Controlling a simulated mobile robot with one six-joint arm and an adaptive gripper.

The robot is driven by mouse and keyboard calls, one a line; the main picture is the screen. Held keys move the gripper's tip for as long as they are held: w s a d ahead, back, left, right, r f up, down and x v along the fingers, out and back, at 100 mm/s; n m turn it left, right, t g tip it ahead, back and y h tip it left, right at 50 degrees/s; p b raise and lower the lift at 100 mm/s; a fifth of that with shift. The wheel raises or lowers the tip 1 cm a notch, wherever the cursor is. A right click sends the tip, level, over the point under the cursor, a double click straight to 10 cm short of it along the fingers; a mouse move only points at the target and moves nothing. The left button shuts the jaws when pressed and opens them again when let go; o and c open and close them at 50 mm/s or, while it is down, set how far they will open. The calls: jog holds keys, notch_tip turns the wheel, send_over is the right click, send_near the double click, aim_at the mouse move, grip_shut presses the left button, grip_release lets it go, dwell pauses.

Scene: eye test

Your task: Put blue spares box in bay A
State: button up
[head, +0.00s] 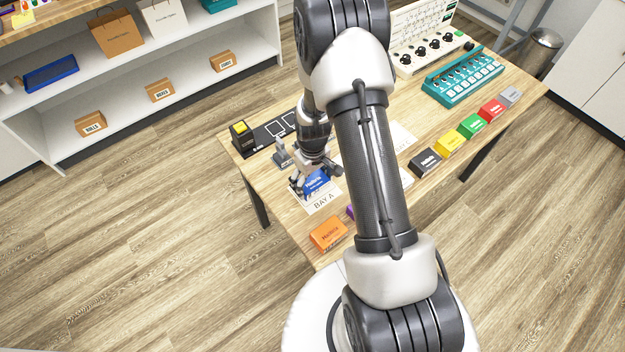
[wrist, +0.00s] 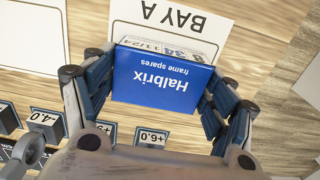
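The blue spares box (head: 317,184) is in my gripper (head: 314,174) over the far part of the white BAY A sheet (head: 324,204). In the wrist view the blue box (wrist: 160,85), lettered "Halbrix frame spares", sits between the two fingers of my gripper (wrist: 160,98), which press on its left and right sides. The BAY A sheet (wrist: 172,14) shows beyond the box, and the box covers part of it. I cannot tell whether the box touches the sheet or hangs just above it.
An orange box (head: 328,233) stands near the table's front corner, with a purple box (head: 350,211) partly behind my arm. Black (head: 425,161), yellow (head: 449,144), green (head: 472,126) and red (head: 491,110) boxes line the right edge. Small labelled blocks (wrist: 151,137) are close to my gripper.

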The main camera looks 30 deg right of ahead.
jog(key=o, duration=0.3)
jog(key=shift+o, duration=0.2)
jog(key=shift+r, duration=0.1)
notch_tip(320, 180, up, 12)
jog(key=p, duration=0.4)
notch_tip(320, 180, up, 11)
jog(key=t, duration=0.1)
send_over(312, 180)
jog(key=s+a, duration=0.1)
jog(key=a, duration=0.1)
jog(key=s+a+r+m+t, duration=0.1)
jog(key=s+a+r, duration=0.15)
jog(key=r, duration=0.25)
jog(key=s+a+r, duration=0.1)
jog(key=s+r, duration=0.2)
jog(key=r, duration=0.3)
jog(key=s+a+r+t, duration=0.1)
jog(key=s+r, duration=0.2)
jog(key=s, duration=0.4)
jog(key=s+a+r+m+t, duration=0.1)
jog(key=s+r, duration=0.3)
jog(key=s, duration=0.4)
jog(key=shift+a+r+t, duration=0.3)
jog(key=shift+a, duration=0.4)
